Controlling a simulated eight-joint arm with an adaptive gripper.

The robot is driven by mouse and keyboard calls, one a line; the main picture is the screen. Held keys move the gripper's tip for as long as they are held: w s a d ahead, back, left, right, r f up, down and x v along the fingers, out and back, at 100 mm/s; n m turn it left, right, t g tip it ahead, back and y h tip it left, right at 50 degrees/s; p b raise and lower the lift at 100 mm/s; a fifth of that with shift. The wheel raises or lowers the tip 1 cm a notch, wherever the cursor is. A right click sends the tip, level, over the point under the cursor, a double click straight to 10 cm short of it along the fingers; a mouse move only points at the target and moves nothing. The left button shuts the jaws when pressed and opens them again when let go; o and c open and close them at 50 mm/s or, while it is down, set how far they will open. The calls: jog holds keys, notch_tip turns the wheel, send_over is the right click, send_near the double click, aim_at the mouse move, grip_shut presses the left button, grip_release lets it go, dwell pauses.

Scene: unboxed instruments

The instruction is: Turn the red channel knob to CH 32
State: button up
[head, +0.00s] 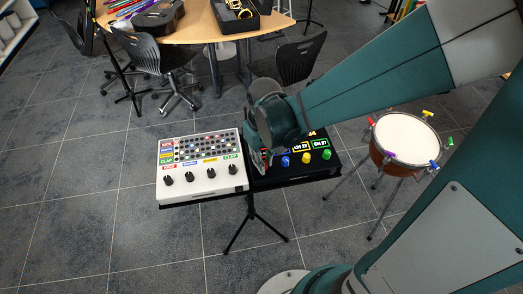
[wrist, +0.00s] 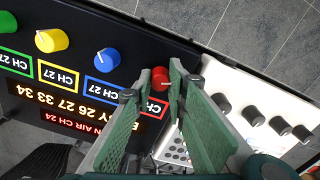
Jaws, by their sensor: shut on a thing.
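The red channel knob (wrist: 160,76) sits on the black panel box (head: 297,177) at the end of its knob row beside the white box. In the wrist view my gripper (wrist: 158,82) has its two green fingers around the red knob, shut on it. The red-framed display (wrist: 155,108) by that knob is partly covered by a finger, and I cannot read its number. In the head view my arm's end (head: 264,158) hides the red knob. The blue knob (wrist: 107,61), yellow knob (wrist: 51,40) and green knob (wrist: 7,22) are apart from the fingers; their displays read CH 27.
A white instrument (head: 200,165) with several black knobs stands right beside the black box on the same stand (head: 252,218). The black box also shows "BUSY 26 27 33 34" and "ON AIR CH 24" (wrist: 70,123). A drum (head: 404,138) stands at the right; chairs and a table stand behind.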

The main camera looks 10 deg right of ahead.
jog(key=shift+m, duration=1.3)
jog(key=o, duration=0.9)
jog(key=shift+r, duration=0.2)
jog(key=shift+r, duration=5.8)
jog(key=shift+s+d+r+m+t, duration=0.25)
jog(key=shift+s+d+r+t, duration=0.9)
jog(key=shift+d+r, duration=0.4)
jog(key=shift+s+d+r+m+t, duration=0.2)
jog(key=shift+s+d+r+t, duration=0.9)
jog(key=shift+d, duration=0.75)
jog(key=shift+s+d+r+m+t, duration=0.25)
jog(key=shift+s+d+r+t, duration=0.65)
jog(key=shift+d+r+t, duration=0.7)
